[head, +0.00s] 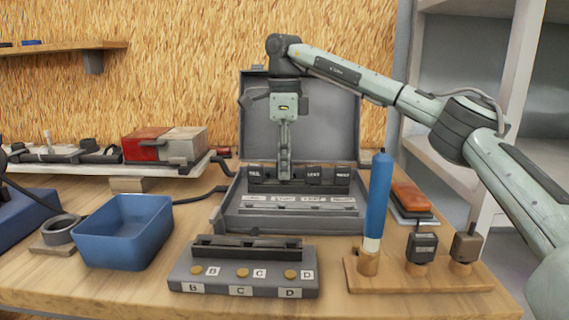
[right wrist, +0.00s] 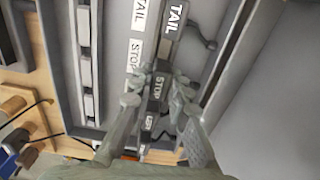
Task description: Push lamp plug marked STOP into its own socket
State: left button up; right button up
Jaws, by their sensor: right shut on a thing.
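My right gripper (head: 285,172) reaches down into the open grey case (head: 262,222). In the right wrist view its fingers (right wrist: 158,80) are shut on the dark plug marked STOP (right wrist: 158,92). That plug lies in line between the TAIL plug (right wrist: 175,20) and the LEFT plug (right wrist: 150,122). A white STOP label (right wrist: 135,56) is beside it on the case. In the head view the gripper hides the STOP plug; the TAIL (head: 255,170), LEFT (head: 314,173) and RIGHT (head: 343,173) plugs show in the row. I cannot tell how deep the STOP plug sits. My left gripper is not in view.
In front of the case is a grey block (head: 243,272) marked B, C, D. A blue bin (head: 125,232) is at left. A wooden stand (head: 420,276) holds a blue-handled tool (head: 379,200) and two dark plugs at right. The raised case lid stands close behind my gripper.

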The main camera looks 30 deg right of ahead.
jog(key=shift+f, duration=0.55)
jog(key=o, duration=1.2)
jog(key=shift+r+p, duration=0.3)
jog(key=shift+r, duration=3.25)
